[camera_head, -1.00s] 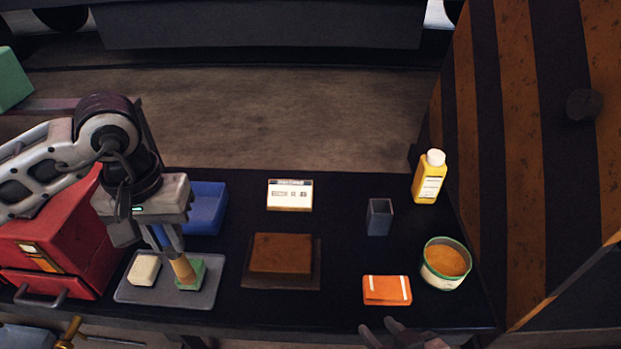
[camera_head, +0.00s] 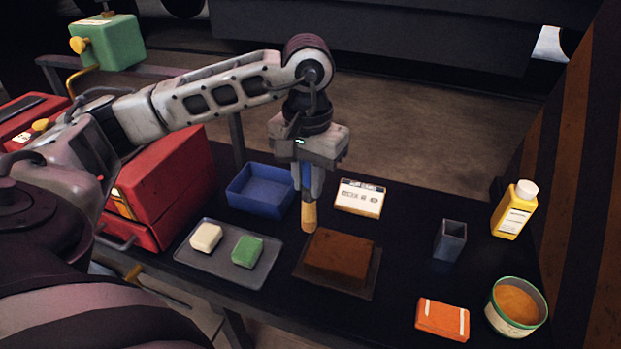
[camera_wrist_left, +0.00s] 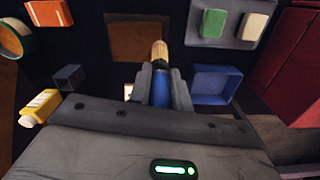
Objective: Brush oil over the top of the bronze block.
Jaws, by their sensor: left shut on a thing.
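The bronze block (camera_head: 340,256) is a flat brown block on a dark plate at the middle of the bench. It also shows at the top of the left wrist view (camera_wrist_left: 138,42). My left gripper (camera_head: 308,188) points down and is shut on a brush (camera_head: 309,217) with a blue handle and a tan lower end. The tan end is by the block's back left corner; I cannot tell whether it touches. The brush also shows between the fingers in the left wrist view (camera_wrist_left: 160,80). My right gripper is out of view.
A grey tray (camera_head: 215,272) left of the block holds a green block (camera_head: 247,251) and a cream block (camera_head: 206,237). Behind are a blue bin (camera_head: 262,190) and a white box (camera_head: 360,198). Right are a grey cup (camera_head: 450,241), yellow bottle (camera_head: 514,212), orange packet (camera_head: 442,319) and round tub (camera_head: 516,306).

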